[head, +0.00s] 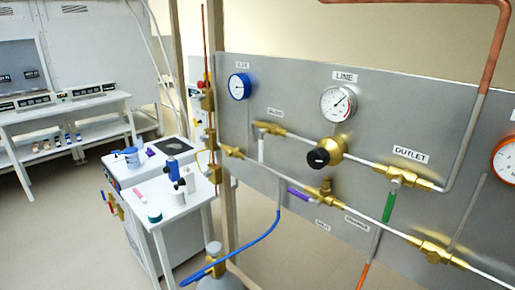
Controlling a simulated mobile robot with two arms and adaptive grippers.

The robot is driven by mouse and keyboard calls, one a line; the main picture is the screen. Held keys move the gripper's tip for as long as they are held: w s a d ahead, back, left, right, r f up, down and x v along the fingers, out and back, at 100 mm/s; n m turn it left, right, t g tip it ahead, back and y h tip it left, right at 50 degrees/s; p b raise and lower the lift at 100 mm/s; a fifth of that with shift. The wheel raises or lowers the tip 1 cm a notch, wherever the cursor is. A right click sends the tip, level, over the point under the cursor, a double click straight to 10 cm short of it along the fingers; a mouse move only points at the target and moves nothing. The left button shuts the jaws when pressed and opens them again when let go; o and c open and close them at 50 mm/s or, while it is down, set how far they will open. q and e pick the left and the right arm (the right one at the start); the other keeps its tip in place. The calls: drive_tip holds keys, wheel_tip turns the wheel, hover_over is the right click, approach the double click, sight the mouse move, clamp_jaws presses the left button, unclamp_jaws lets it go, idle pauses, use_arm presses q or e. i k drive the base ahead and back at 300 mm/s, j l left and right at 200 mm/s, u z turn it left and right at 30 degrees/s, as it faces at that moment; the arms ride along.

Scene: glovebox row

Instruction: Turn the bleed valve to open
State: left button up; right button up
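A grey upright panel (235,125) carries brass valves and pipes. A valve with a white lever (261,148) hanging down sits at the left on the upper line. A purple lever (298,193) lies along the lower pipe, beside a brass tee. A green lever (389,205) hangs down below the OUTLET label (411,154). Other small labels are too blurred to read, so I cannot tell which valve is the bleed valve. Neither of my grippers is in view.
A black-knobbed regulator (322,156) sits below the LINE gauge (338,103). A blue-rimmed gauge (239,86) is at left. A blue hose (250,245) runs to a cylinder (215,262) below the panel. A white cart (170,195) with small items stands left; floor further left is clear.

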sight(261, 131)
drive_tip(key=i+j+z, duration=0.1)
drive_tip(key=z, duration=1.15)
drive_tip(key=j+z, duration=0.35)
drive_tip(key=j, duration=0.2)
drive_tip(key=j+z, duration=0.3)
drive_tip(key=j, duration=0.25)
drive_tip(key=k+j+z, duration=0.15)
drive_tip(key=j+z, duration=0.2)
drive_tip(key=j, duration=0.15)
drive_tip(key=k+j+z, duration=0.15)
drive_tip(key=j+z, duration=0.15)
drive_tip(key=j, duration=0.2)
